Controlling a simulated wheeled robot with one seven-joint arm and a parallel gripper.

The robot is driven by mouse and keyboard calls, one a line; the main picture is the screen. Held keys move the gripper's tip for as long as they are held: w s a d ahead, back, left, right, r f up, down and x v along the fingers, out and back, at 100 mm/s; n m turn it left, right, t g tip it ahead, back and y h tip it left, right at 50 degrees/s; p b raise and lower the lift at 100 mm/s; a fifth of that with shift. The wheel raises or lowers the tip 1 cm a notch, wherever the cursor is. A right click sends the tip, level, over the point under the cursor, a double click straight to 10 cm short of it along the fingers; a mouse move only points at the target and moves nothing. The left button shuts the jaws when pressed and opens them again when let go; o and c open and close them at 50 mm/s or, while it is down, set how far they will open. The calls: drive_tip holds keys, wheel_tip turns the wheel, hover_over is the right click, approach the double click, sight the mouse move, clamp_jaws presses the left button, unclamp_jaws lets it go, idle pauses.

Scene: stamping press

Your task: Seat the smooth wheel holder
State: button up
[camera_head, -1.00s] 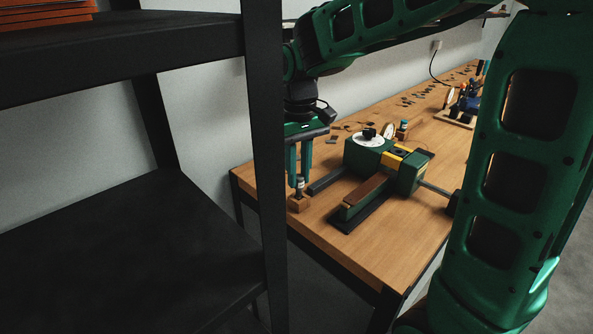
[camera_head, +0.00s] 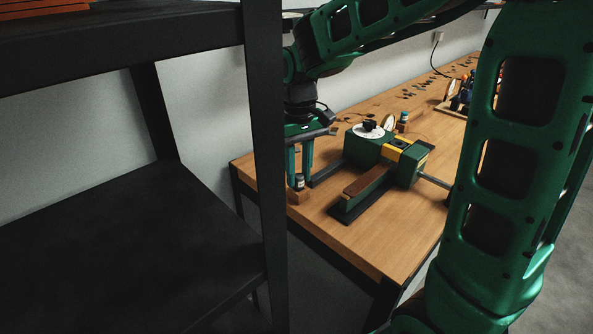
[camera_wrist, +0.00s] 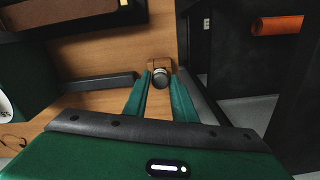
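The wheel holder (camera_head: 299,181), a small grey and white cylinder, stands at a small wooden block (camera_head: 297,197) near the table's left corner. My gripper (camera_head: 299,179) points straight down with its fingertips on either side of the holder and appears shut on it. In the wrist view, the holder (camera_wrist: 160,77) shows end-on between the fingertips (camera_wrist: 161,80), with the wooden block (camera_wrist: 157,63) around it. The holder's lower part is hidden in or behind the block, so I cannot tell whether it is fully down.
A green press (camera_head: 370,148) with a white dial and yellow band stands right of the block. A dark bar (camera_wrist: 98,83) lies close to my fingers. A black shelf post (camera_head: 264,150) stands in the foreground. The front of the wooden table (camera_head: 385,235) is clear.

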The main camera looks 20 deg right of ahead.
sight(299, 174)
drive_tip(key=shift+o, duration=1.2)
wheel_tip(299, 174, up, 11)
drive_tip(key=shift+f, duration=0.15)
drive_tip(key=s+d+f+m, duration=0.2)
drive_tip(key=s+d, duration=0.3)
drive_tip(key=s, duration=0.3)
drive_tip(key=s+d+f+m, duration=0.3)
drive_tip(key=s+d+f, duration=0.2)
drive_tip(key=s, duration=0.4)
drive_tip(key=s+d+f+m, duration=0.2)
drive_tip(key=s+d+f, duration=0.2)
drive_tip(key=s+d, duration=0.3)
drive_tip(key=shift+s+d+f+m, duration=0.1)
drive_tip(key=shift+s+m, duration=0.1)
drive_tip(key=shift+s, duration=0.2)
drive_tip(key=shift+s+d+f+m, duration=0.1)
drive_tip(key=shift+s+m, duration=0.1)
drive_tip(key=shift+s, duration=0.2)
